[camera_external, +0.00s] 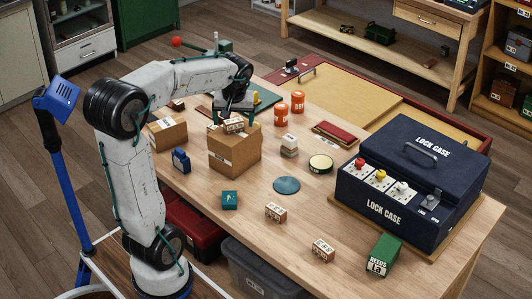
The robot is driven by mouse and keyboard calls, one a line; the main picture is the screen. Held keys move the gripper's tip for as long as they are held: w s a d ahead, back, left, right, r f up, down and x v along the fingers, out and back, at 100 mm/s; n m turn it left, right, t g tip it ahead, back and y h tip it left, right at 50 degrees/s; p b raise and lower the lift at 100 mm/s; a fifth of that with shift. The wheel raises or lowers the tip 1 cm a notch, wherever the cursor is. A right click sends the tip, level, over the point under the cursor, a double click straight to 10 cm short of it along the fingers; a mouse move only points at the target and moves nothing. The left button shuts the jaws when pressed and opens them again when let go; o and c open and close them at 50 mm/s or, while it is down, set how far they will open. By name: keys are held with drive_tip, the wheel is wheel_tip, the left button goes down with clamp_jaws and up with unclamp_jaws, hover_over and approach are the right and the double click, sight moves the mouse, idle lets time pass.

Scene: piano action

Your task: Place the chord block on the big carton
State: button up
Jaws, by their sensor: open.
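The big carton (236,158) is a brown cardboard box standing on the wooden table, to the right of a smaller carton. A small pale block with dark markings (233,126) rests on top of the big carton; it looks like a chord block, but its lettering is too small to read. My gripper (231,115) is open right above and around this block, pointing down. Whether the fingers touch the block cannot be told. Two similar marked blocks lie on the table, one at the middle (276,212) and one near the front (323,250).
A small carton (168,134), a blue item (181,160) and a teal block (229,200) are near the left edge. Orange canisters (281,115) stand behind. A dark lock case (412,185) and a green reeds box (383,255) fill the right. A blue-grey disc (287,185) lies mid-table.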

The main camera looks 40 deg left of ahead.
drive_tip(key=s+d+f+m+h, duration=0.1)
drive_tip(key=s+d+m, duration=0.3)
drive_tip(key=s, duration=0.7)
drive_tip(key=s+d+f+m+h, duration=0.1)
drive_tip(key=s+d+f+m, duration=0.2)
drive_tip(key=s+d, duration=0.5)
drive_tip(key=s+m, duration=0.1)
drive_tip(key=s, duration=0.2)
drive_tip(key=shift+s+d+f+m+h, duration=0.2)
drive_tip(key=shift+s+d+m+h, duration=0.15)
drive_tip(key=shift+s+m+h, duration=0.05)
